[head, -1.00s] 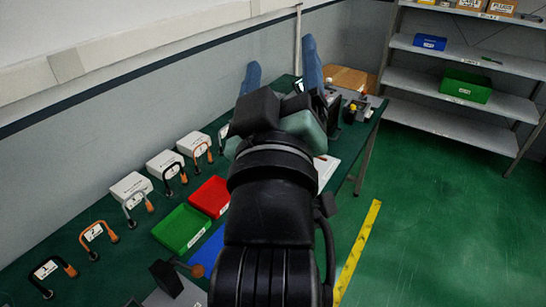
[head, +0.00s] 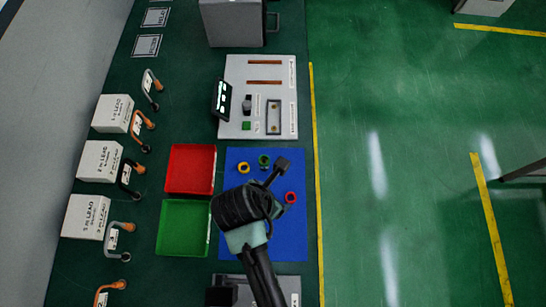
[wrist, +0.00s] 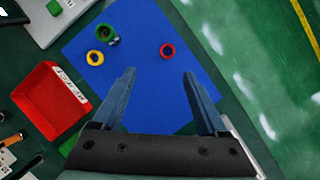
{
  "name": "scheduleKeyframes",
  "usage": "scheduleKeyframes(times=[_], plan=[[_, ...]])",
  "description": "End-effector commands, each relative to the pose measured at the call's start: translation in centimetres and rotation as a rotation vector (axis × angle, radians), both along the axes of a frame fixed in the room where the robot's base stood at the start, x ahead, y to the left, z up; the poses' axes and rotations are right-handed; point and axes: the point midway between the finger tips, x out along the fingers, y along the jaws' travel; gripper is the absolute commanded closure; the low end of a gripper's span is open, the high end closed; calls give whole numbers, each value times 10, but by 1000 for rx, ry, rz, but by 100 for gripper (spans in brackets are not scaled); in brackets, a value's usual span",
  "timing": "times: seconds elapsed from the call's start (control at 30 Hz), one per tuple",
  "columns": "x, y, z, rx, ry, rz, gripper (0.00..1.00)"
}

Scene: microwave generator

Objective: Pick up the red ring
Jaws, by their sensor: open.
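The red ring (head: 291,197) lies on the blue mat (head: 290,240), near its right side, just right of my gripper in the head view. In the wrist view the red ring (wrist: 167,50) lies ahead of my gripper (wrist: 158,75), roughly between the lines of its two blue fingers and beyond their tips. My gripper is open and empty, held above the mat.
A yellow ring (head: 243,168) and a green ring-like part (head: 264,161) lie on the same mat. A red tray (head: 190,190) and green tray (head: 160,238) stand left of it. A control panel (head: 235,128) stands behind. Open floor lies right of the table.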

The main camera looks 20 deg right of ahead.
Motion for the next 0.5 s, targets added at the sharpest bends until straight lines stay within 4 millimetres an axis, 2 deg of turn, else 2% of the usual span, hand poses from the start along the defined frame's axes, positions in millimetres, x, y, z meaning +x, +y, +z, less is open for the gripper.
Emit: scheduleKeyframes(times=[0.1, 0.5], plan=[[-7, -4, -9, -14, 35, 19, 24], [6, -24, -66, -11, 33, 18, 24]])
